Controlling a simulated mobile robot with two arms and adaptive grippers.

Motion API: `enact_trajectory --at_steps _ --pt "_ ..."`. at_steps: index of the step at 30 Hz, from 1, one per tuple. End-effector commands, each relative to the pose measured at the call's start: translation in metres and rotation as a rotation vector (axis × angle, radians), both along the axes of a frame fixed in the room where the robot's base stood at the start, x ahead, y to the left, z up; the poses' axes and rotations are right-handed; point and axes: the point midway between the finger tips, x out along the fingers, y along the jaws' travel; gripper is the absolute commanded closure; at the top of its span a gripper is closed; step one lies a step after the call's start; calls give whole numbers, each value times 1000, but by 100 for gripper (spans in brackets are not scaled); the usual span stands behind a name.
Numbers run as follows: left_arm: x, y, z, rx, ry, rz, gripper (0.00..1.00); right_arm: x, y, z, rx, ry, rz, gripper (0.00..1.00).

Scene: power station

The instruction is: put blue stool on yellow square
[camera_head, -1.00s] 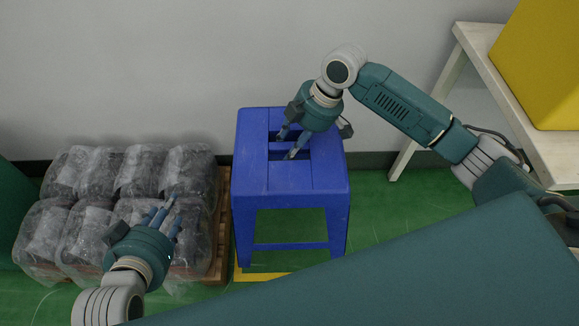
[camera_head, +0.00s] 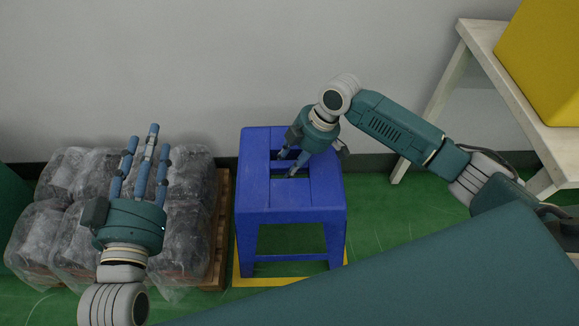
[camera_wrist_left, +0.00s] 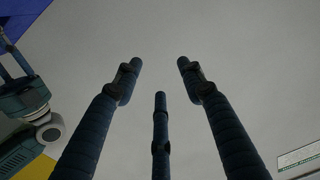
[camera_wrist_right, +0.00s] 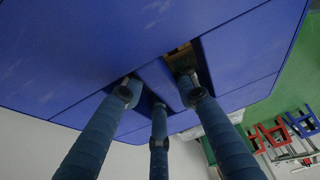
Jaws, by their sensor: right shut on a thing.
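The blue stool (camera_head: 290,195) stands upright in the middle of the head view, with slots in its seat. The yellow square (camera_head: 243,279) shows as a yellow border on the green floor around the stool's legs; the stool hides part of it. My right gripper (camera_head: 289,164) is shut on the stool's seat, its fingers in the slots. The right wrist view shows the fingers against the blue seat (camera_wrist_right: 225,55) and in its openings. My left gripper (camera_head: 146,158) is open and empty, left of the stool, above the wrapped bundles; its fingers (camera_wrist_left: 160,85) spread in the left wrist view.
Plastic-wrapped bundles (camera_head: 75,235) sit on a wooden pallet (camera_head: 219,230) left of the stool. A white table (camera_head: 500,60) with a yellow box (camera_head: 545,65) stands at the right. A grey wall is behind. Green floor (camera_head: 390,215) is clear right of the stool.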

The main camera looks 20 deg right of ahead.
Motion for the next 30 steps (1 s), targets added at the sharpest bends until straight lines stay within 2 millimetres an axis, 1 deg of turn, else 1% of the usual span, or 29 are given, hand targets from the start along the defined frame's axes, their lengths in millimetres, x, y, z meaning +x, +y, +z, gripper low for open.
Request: enact_trajectory --at_steps 3,6,17,18,20,30 --pt "0 -2 13 -15 -60 -3 60 2 2 -5 6 -6 -1 100" --pt "0 -2 19 -22 -82 -5 60 2 2 -7 5 -7 0 100" --pt "0 -2 19 -21 -78 -4 60 2 2 -8 5 -6 0 100" --pt "0 -2 18 -21 -77 -4 60 0 0 -11 1 -1 0 65" --pt "0 -2 18 -20 -78 -4 60 0 1 -11 1 -1 1 53" --pt "0 -2 19 -21 -80 -4 60 0 -1 -10 -2 -1 -1 52"
